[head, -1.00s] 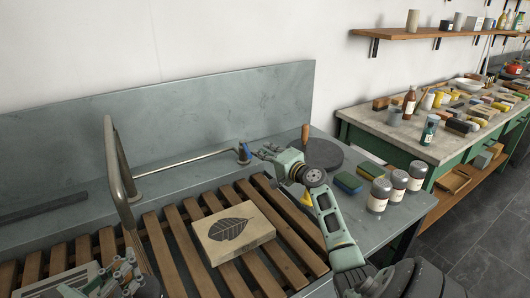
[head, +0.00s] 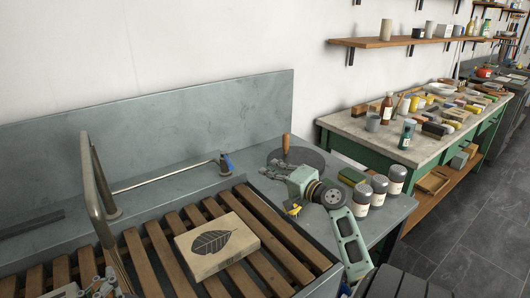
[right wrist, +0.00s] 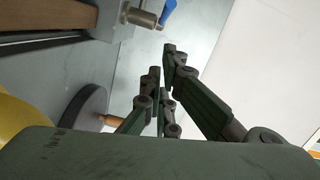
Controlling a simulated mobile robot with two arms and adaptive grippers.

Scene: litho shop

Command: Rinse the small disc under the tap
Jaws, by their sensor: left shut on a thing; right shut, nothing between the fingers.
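A dark round disc (head: 312,158) with an upright wooden handle (head: 286,146) lies on the ledge behind my right gripper. I cannot tell whether this is the small disc. The curved metal tap (head: 92,190) rises over the slatted rack at left; no water shows. Its pipe runs right to a valve with a blue lever (head: 227,163). My right gripper (head: 266,170) is shut and empty, right of the lever and apart from it. It also shows in the right wrist view (right wrist: 162,62). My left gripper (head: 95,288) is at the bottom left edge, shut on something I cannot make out.
A leaf-printed block (head: 216,244) lies on the wooden slats (head: 180,222). Several grey-lidded jars (head: 379,190) and a green-topped sponge (head: 351,177) stand on the right ledge. A cluttered bench (head: 360,133) stands beyond. The wall panel closes off the back.

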